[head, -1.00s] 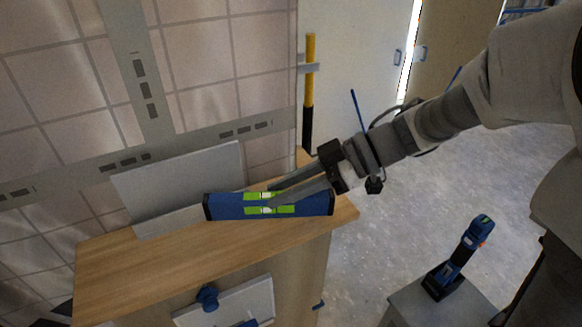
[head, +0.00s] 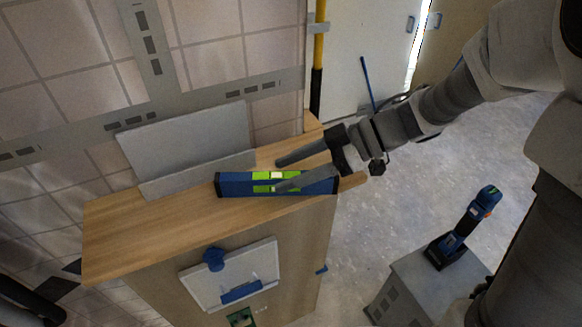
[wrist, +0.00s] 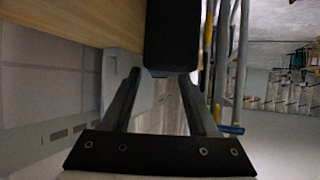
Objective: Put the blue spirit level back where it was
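The blue spirit level (head: 235,186), with black end caps and green vial windows, lies along the wooden cabinet top (head: 130,235) near its front right edge. My gripper (head: 278,175) is open around it: one finger passes in front of the level, the other is behind it with a gap. In the wrist view the level's dark end (wrist: 172,38) shows beyond the spread fingers of my gripper (wrist: 160,74), nearer the right finger. Whether the front finger touches the level I cannot tell.
A grey panel (head: 185,140) leans on the tiled wall behind the level. A yellow-and-black handle (head: 319,60) stands at the cabinet's back right corner. A blue drill (head: 463,228) stands on a grey box (head: 405,285) at right. The cabinet top's left part is clear.

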